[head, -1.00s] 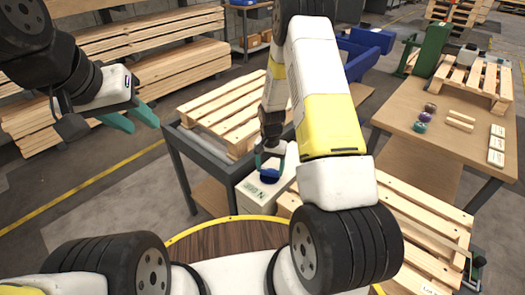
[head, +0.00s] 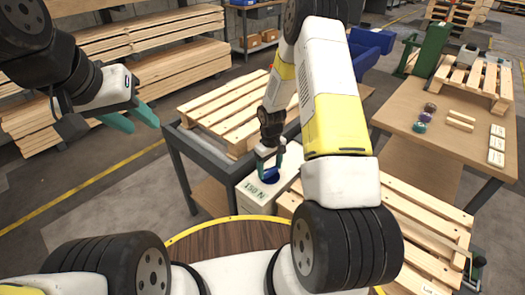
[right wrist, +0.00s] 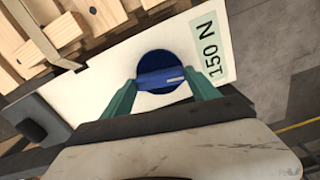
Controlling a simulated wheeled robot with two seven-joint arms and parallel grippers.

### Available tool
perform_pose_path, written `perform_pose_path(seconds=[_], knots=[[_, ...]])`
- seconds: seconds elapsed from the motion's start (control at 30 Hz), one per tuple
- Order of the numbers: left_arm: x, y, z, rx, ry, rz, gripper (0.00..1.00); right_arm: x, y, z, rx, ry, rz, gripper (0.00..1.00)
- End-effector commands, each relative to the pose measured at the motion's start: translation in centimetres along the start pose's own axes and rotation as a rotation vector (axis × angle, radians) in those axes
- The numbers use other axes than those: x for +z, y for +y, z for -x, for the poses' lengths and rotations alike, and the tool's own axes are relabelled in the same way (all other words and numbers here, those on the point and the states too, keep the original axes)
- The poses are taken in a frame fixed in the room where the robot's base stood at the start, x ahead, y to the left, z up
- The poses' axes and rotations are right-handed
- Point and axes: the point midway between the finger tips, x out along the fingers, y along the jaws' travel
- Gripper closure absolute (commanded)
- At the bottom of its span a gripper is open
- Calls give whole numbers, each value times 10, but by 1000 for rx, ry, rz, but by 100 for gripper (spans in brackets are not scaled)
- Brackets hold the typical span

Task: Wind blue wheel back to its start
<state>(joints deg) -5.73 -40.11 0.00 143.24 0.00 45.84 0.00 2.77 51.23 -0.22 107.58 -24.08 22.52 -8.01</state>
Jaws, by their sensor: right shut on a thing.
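The blue wheel (right wrist: 158,58) is a round dark blue disc with a lighter blue raised bar across it, set on the white face of a box (head: 287,182). In the head view the blue wheel (head: 271,175) is partly hidden by my right gripper (head: 271,170). In the right wrist view the right gripper's green fingers (right wrist: 161,80) are shut on the two ends of the bar. A green label on the box reads "150 N" (right wrist: 210,60). My left gripper (head: 140,120) is open and empty, in the air at the left.
A grey-framed stand (head: 183,150) with a wooden pallet (head: 222,112) is just behind the box. Another pallet (head: 415,225) lies at the right. A wooden table (head: 425,112) with small parts is further right. Timber stacks (head: 150,75) are at the back left.

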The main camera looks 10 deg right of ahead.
Motion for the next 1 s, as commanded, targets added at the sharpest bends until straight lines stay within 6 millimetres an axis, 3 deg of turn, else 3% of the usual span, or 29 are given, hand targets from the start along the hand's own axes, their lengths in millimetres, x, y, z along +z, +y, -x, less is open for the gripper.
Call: perform_pose_path(seconds=[1.0], knots=[[0,0,0,0,0,0,64,0,1,0,2,1,965,71]])
